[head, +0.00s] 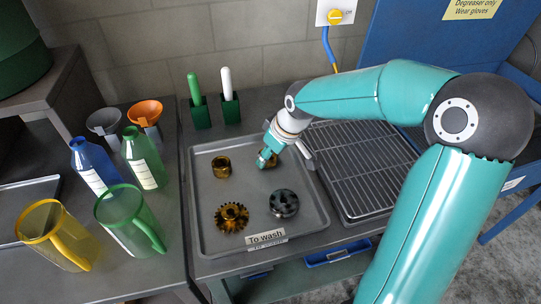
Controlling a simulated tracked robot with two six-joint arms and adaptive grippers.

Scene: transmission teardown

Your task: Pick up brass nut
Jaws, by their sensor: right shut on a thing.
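My right gripper (266,160) reaches into the far right part of the grey tray and is shut on a small brass piece, the brass nut (273,161), which the fingers largely hide. I cannot tell whether the nut is clear of the tray floor. A short brass ring-shaped part (221,167) stands in the tray to the left of the gripper. My left gripper is not in view.
The tray (205,240), labelled "To wash", also holds a brass gear (231,217) and a dark metal round part (284,203). A wire rack (358,165) is to the right. Bottles, jugs and funnels stand left; two brush holders (230,107) stand behind.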

